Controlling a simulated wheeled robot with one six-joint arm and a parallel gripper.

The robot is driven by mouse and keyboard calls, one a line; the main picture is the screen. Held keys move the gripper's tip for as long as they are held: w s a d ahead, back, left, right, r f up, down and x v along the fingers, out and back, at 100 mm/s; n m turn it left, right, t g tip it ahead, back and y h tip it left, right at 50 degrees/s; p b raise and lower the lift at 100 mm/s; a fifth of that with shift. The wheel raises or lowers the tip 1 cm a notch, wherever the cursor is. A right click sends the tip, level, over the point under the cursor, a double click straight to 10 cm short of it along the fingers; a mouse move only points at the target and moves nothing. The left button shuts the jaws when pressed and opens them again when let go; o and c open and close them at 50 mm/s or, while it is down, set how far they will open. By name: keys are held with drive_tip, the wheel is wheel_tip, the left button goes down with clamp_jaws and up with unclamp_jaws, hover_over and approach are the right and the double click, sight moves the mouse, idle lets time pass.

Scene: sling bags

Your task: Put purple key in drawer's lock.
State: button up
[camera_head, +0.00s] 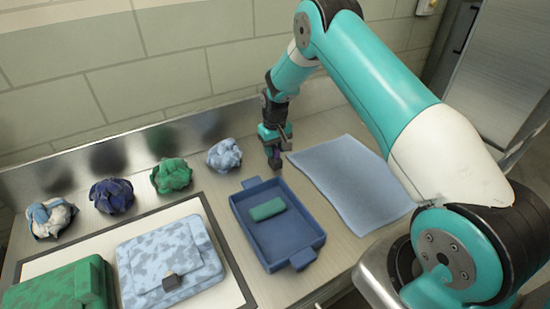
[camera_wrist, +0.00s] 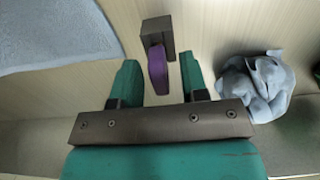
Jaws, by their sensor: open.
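The purple key (camera_wrist: 157,70) shows in the wrist view between the two teal fingers of my gripper (camera_wrist: 159,60), with a gap on each side. A dark grey block (camera_wrist: 158,34) adjoins its far end; I cannot tell whether it is part of the key or a holder. In the head view my gripper (camera_head: 275,146) points down over the back of the counter, with a bit of purple showing at its fingers. My gripper is open and not closed on the key. I cannot make out the drawer's lock in either view.
A blue tray (camera_head: 313,240) with a green case (camera_head: 267,209) stands in front of my gripper. A light blue cloth (camera_head: 352,180) lies to the right. Several crumpled cloths, one pale blue (camera_head: 224,155), line the back. A blue bag (camera_head: 170,262) and green bag (camera_head: 55,290) lie left.

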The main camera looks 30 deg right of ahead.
clamp_jaws()
drive_tip(key=shift+r, duration=0.15)
drive_tip(key=shift+r+p, duration=1.75)
drive_tip(key=shift+r, duration=1.2)
drive_tip(key=shift+f, duration=0.1)
